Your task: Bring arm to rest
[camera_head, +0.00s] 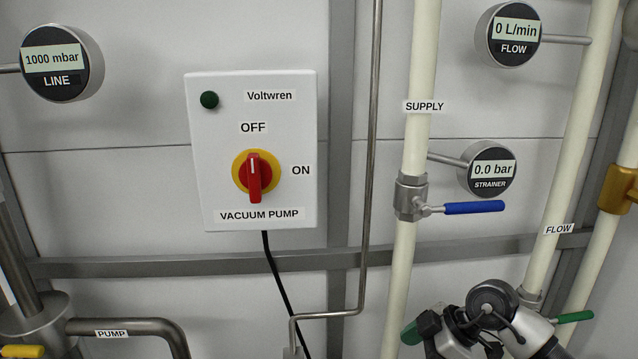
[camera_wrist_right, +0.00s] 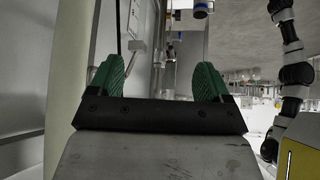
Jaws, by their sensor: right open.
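My right arm (camera_head: 525,335) shows at the lower right of the head view, in front of the pipes. Its gripper (camera_head: 440,335) is at the bottom edge and is partly cut off, with one green finger pad showing. In the right wrist view the gripper (camera_wrist_right: 158,82) has its two green fingers wide apart, with nothing between them. It appears clear of the blue valve handle (camera_head: 474,208) in the head view. My left gripper is not in view.
The vacuum pump box (camera_head: 305,130) has its red switch (camera_head: 254,177) upright at OFF. The supply pipe (camera_head: 400,280) runs near my right gripper. A green handle (camera_head: 575,317) is beside my right arm. Gauges read 1000 mbar, 0 L/min and 0.0 bar.

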